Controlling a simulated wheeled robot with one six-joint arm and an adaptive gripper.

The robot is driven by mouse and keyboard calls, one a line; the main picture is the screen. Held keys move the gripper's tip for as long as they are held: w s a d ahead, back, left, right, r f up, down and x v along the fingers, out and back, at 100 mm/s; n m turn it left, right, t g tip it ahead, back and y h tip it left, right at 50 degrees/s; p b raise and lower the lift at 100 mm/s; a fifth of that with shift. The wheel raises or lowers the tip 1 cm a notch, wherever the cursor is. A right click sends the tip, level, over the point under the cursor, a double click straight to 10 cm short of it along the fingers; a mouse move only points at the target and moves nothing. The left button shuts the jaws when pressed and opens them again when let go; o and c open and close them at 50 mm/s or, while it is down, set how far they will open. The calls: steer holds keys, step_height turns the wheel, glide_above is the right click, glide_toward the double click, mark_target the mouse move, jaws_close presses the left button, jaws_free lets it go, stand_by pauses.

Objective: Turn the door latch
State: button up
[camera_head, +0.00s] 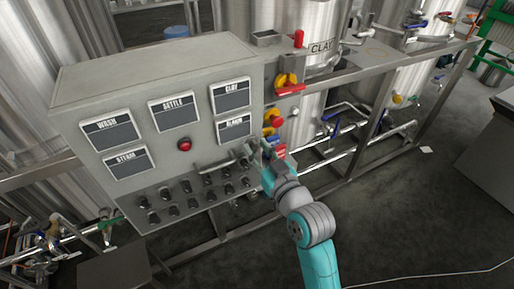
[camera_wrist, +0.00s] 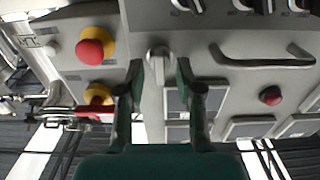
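The door latch (camera_wrist: 153,98) is a grey lever with a round pivot on the front of the grey control cabinet (camera_head: 157,75). In the wrist view its lever lies between my two fingers. My gripper (camera_wrist: 159,80) is open around it. The left finger is very near or touching the lever, and a gap shows at the right finger.
A curved bar handle (camera_wrist: 262,58) is beside the latch; it also shows in the head view (camera_head: 215,166). Rows of black knobs (camera_head: 173,209) and a red button (camera_head: 184,144) are on the cabinet front. Red-and-yellow switches (camera_wrist: 95,47) sit close by. Open floor (camera_head: 400,220) lies to the right.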

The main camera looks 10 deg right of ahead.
steer(key=shift+w+a, duration=0.1)
steer(key=shift+w, duration=0.25)
steer(key=shift+c, duration=0.2)
jaws_close()
